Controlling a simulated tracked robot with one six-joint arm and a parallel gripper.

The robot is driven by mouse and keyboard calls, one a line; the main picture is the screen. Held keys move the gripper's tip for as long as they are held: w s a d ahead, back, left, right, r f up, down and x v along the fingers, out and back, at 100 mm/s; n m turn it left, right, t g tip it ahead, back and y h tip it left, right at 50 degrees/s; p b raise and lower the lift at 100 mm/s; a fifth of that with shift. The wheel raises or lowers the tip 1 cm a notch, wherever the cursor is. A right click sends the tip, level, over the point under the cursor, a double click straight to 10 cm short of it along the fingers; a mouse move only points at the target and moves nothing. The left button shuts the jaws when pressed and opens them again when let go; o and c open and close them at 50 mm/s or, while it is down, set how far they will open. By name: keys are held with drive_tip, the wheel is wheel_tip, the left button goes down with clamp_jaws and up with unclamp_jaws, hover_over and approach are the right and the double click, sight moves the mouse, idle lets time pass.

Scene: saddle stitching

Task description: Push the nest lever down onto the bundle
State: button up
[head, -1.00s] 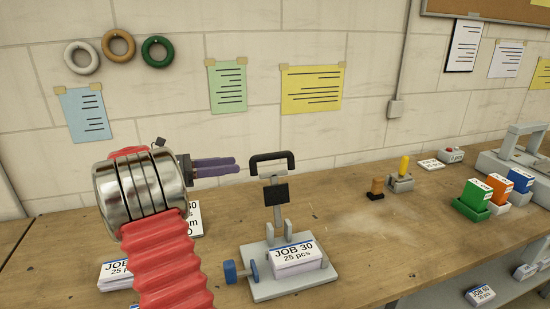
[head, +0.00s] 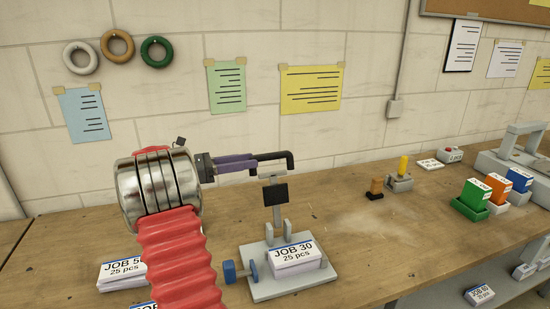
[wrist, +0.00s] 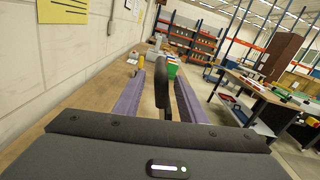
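The nest lever (head: 275,215) stands upright, a grey post with a black pad and a black handle (head: 275,156) on top. The bundle (head: 294,256), labelled JOB 30, 25 pcs, lies on the grey nest base (head: 272,290) in front of the lever. My gripper (head: 252,162) has purple fingers and reaches from the left to the handle's left end. In the wrist view the dark handle (wrist: 161,84) stands between the two spread fingers of my gripper (wrist: 158,92), with gaps visible on both sides.
Other JOB stacks (head: 120,272) lie by my arm. A brown stamp-like piece (head: 375,188), a yellow-topped block (head: 400,180) and coloured boxes (head: 474,195) stand to the right. The bench between is clear.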

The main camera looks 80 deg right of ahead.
sight(284, 156)
drive_tip(key=x, duration=0.9)
drive_tip(key=shift+s+d, duration=0.15)
drive_tip(key=shift+s, duration=0.05)
clamp_jaws()
drive_tip(key=shift+d, duration=0.1)
idle(0.4)
